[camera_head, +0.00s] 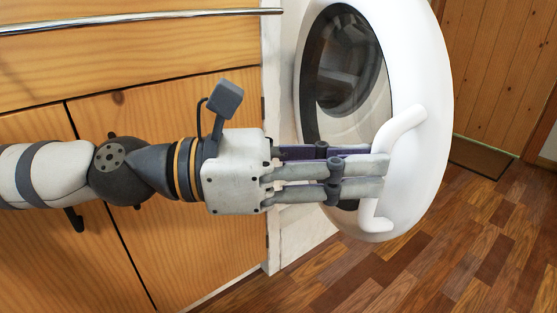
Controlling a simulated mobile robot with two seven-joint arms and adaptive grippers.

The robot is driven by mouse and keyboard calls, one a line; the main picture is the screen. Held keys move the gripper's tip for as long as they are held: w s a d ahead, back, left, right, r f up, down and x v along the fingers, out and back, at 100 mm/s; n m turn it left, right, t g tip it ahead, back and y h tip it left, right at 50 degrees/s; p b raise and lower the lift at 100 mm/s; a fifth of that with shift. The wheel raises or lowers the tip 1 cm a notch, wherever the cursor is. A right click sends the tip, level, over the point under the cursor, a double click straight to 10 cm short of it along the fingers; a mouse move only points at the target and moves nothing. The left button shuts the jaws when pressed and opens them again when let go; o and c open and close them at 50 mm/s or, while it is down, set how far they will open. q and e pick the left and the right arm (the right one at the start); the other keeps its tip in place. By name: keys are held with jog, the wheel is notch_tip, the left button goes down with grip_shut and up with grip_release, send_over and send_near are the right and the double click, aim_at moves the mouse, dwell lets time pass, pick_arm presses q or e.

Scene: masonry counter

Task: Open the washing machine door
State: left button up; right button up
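The washing machine door (424,70) is a thick white round ring with a dark glass window (345,55) at upper centre right. It seems to stand out at an angle from the white front panel at its left; how far, I cannot tell. A white bar handle (402,126) sits on its face. My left gripper (384,174) reaches in from the left, its grey fingers straight and lying across the middle of the handle, which they hide. I cannot tell whether they close on it. My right gripper is out of view.
Wooden cabinet fronts (180,100) with a metal rail handle (140,17) fill the left, close behind my arm. Open wooden floor (440,250) lies at lower right. A wooden room door (495,65) and a dark mat (478,157) are behind it.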

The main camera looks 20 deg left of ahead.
pick_arm(q)
jog(key=v, duration=0.9)
jog(key=shift+a, duration=0.35)
jog(key=shift+f, duration=0.1)
